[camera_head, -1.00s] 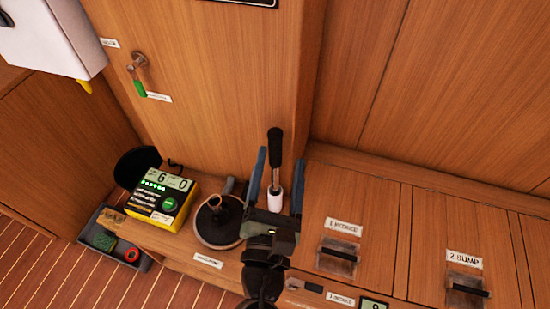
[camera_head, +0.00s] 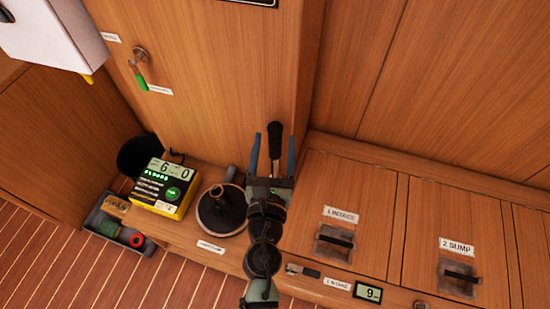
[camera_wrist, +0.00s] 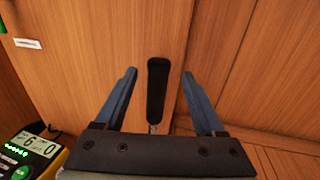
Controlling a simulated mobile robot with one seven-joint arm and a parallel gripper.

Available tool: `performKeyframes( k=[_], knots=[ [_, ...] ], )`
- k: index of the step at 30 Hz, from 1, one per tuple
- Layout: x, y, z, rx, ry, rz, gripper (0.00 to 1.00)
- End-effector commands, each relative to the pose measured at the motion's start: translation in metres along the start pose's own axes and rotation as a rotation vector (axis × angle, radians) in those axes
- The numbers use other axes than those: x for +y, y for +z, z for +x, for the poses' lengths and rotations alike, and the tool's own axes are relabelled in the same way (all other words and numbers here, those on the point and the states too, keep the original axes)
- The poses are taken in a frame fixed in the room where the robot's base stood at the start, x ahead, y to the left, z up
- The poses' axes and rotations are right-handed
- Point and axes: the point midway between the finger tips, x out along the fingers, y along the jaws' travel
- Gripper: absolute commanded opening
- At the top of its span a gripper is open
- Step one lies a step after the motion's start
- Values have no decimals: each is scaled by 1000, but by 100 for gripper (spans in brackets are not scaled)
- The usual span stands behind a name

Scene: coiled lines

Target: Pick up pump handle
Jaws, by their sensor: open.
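The pump handle (camera_head: 274,141) stands upright near the corner of the wooden cabinet, with a black grip on top. In the wrist view its black grip (camera_wrist: 157,90) is between my two blue fingers, apart from both, with a bit of metal shaft below it. My gripper (camera_head: 273,142) is open, its fingers on either side of the handle in the head view. The handle's lower part and its white holder are hidden behind my gripper.
A yellow meter (camera_head: 163,188) and a grey tray (camera_head: 121,231) are farther left. Lidded hatches labelled intake and sump (camera_head: 457,276) are at right. A cabinet wall rises behind the handle.

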Motion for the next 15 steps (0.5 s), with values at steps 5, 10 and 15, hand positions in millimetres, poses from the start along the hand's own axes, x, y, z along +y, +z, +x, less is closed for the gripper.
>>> performKeyframes(
  k=[5, 10, 15],
  knots=[
    [2, 3, 27, -2, 0, 0, 72],
    [2, 3, 40, -1, 0, 0, 72],
    [2, 2, 41, 0, 0, 1, 72]
  ],
)
